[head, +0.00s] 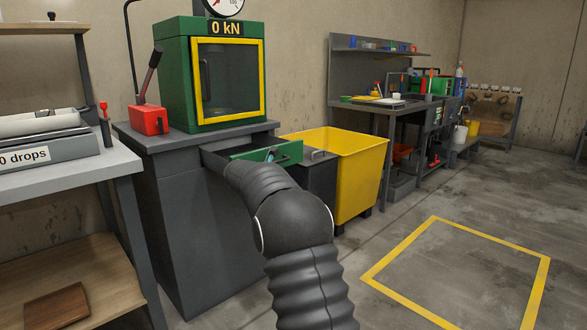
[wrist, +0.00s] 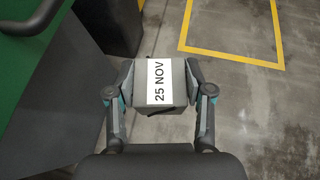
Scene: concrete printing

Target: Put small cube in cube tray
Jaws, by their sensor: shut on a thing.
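A small grey concrete cube (wrist: 175,84) with a white "25 NOV" label sits between the fingers of my gripper (wrist: 159,80) in the wrist view. The fingers are shut on its left and right sides, and the label faces the camera. Concrete floor shows beyond the cube. In the head view my arm hides most of the gripper and the cube; only a small teal part shows by the green drawer front (head: 282,150). I cannot pick out the cube tray in either view.
The drawer stands open under the green press (head: 175,75), which reads 0 kN. A yellow bin (head: 362,165) and a dark bin (head: 318,185) stand to its right. A cluttered bench (head: 360,105) is further back. Floor inside the yellow outline (head: 465,275) is clear.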

